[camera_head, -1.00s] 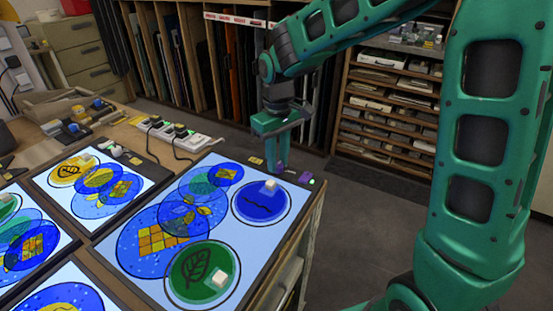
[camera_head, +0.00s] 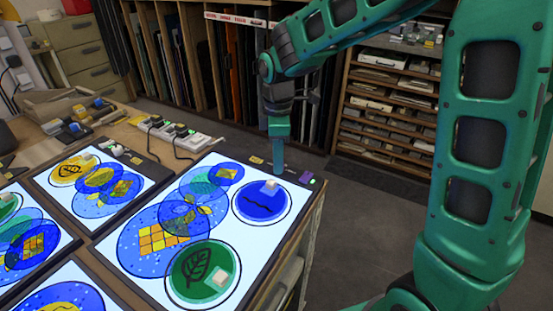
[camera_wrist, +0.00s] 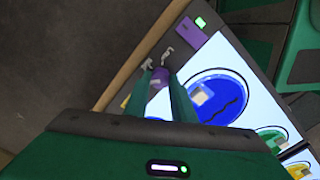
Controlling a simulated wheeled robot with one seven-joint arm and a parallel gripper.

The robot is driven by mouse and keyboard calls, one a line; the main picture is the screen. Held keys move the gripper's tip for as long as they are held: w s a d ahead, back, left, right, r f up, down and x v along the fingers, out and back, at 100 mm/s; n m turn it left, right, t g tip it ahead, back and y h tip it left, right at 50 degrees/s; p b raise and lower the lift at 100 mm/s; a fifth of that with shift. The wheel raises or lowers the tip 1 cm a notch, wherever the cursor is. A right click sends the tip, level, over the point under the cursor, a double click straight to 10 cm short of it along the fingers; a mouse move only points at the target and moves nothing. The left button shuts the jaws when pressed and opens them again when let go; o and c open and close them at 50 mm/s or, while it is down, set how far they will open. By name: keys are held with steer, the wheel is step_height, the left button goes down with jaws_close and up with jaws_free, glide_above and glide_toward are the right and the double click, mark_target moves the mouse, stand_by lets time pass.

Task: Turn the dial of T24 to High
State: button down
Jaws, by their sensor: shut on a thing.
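My gripper (camera_head: 278,170) points down at the far black edge of the large light panel (camera_head: 128,254). In the wrist view my gripper (camera_wrist: 165,88) has its fingers on both sides of a purple dial (camera_wrist: 157,80) and is shut on it. The fingers hide most of the dial in the head view. White markings (camera_wrist: 160,58) lie beside the dial, too small to read. A purple tag (camera_wrist: 188,32) and a lit green light (camera_wrist: 200,21) are on the same edge; the tag also shows in the head view (camera_head: 305,177). No T24 label is readable.
Blue (camera_head: 258,206) and green (camera_head: 192,277) glass discs with pale blocks lie on the panel. A smaller lit panel (camera_head: 57,193) stands to its left. Switch boxes with cables (camera_head: 175,133) are behind. Open floor (camera_head: 370,215) is to the right.

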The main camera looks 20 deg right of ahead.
steer(key=shift+w+d+r+n, duration=0.1)
steer(key=shift+w+n, duration=0.05)
steer(key=shift+n, duration=0.85)
steer(key=c, duration=2.5)
jaws_free()
steer(key=shift+c, duration=0.2)
jaws_close()
steer(key=o, duration=0.9)
jaws_free()
steer(key=shift+o, duration=0.8)
step_height(320, 180, up, 11)
steer(key=shift+f, duration=0.2)
